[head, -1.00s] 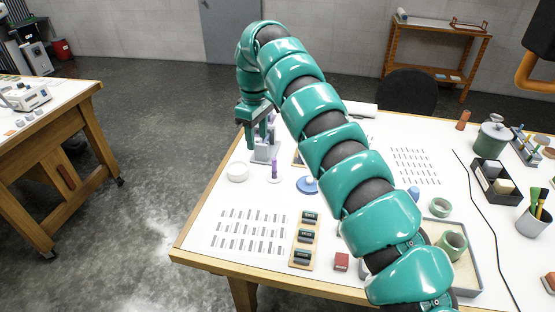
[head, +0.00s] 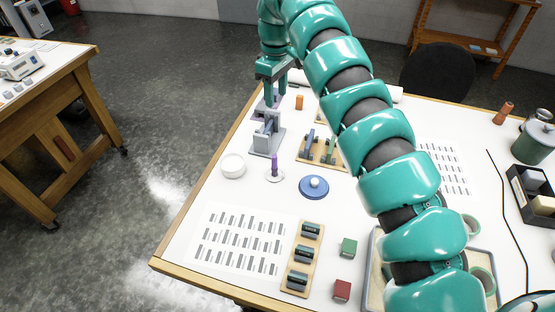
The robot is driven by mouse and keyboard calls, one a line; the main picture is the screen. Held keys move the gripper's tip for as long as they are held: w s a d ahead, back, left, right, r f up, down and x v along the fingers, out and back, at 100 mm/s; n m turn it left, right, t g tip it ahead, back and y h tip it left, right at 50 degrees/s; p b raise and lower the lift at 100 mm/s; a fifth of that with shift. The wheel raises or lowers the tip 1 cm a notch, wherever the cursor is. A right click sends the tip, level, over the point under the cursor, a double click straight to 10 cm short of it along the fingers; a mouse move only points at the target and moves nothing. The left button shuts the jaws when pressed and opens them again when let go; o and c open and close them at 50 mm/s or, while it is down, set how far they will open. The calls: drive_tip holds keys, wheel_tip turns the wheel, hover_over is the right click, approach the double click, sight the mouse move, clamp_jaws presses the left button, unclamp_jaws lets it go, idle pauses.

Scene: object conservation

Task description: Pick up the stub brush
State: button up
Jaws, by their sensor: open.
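I cannot tell for certain which item is the stub brush. A small purple upright piece (head: 274,166) stands on a round white base near the left side of the white table. A wooden rack (head: 336,165) behind it holds blue and green pieces, partly hidden by my arm. My gripper (head: 270,98) is open and points down at the table's far left edge, behind a grey stand (head: 266,140). Something purple shows by the fingertips; whether they touch it is unclear. My arm hides part of the table's middle.
A white round dish (head: 233,165) and a blue disc with a white knob (head: 314,186) stand nearby. An orange block (head: 299,102) is right of my gripper. Green (head: 348,247) and red (head: 342,290) blocks lie in front. A printed sheet (head: 242,240) lies flat at front left.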

drive_tip(key=f, duration=0.1)
drive_tip(key=b, duration=0.9)
hover_over(275, 156)
wheel_tip(275, 156, down, 8)
drive_tip(key=shift+w+d+f+p, duration=0.1)
drive_tip(key=shift+f+p, duration=1.1)
drive_tip(key=shift+f, duration=1.9)
drive_tip(key=shift+w+d+f+p, duration=0.1)
drive_tip(key=shift+f+p, duration=1.05)
drive_tip(key=shift+f, duration=1.9)
drive_tip(key=shift+s+a+f+p, duration=0.1)
drive_tip(key=shift+a+f+p, duration=0.1)
drive_tip(key=shift+f+p, duration=0.4)
wheel_tip(275, 156, down, 4)
drive_tip(key=p, duration=0.2)
drive_tip(key=shift+a+p, duration=0.15)
drive_tip(key=shift+p, duration=0.15)
drive_tip(key=c, duration=1)
